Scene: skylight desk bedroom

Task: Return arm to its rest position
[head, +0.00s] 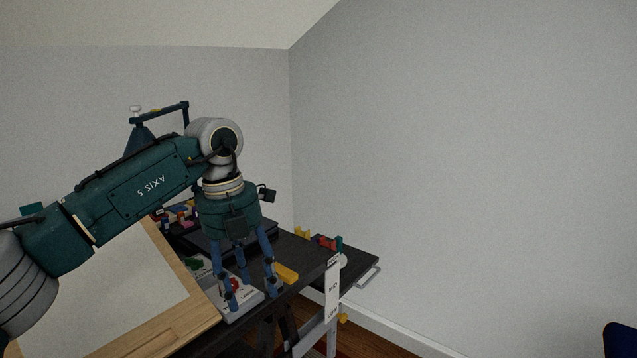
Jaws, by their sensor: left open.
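My left arm comes in from the left. My left gripper (252,288) points down with its blue fingers spread open, over a dark desk (300,253). Its fingertips are in front of a pale grey flat item (243,304) with small red and dark pieces by it. I see nothing held between the fingers, and whether the tips touch anything is unclear. A yellow block (286,274) lies just right of the fingers. My right gripper is not in view.
A wood-framed pale panel (178,338) lies left of the desk items. Small coloured pieces (327,242) sit at the desk's right end, with more behind my arm (180,213). A white label (332,290) hangs at the front. Plain walls lie beyond; the right side is open.

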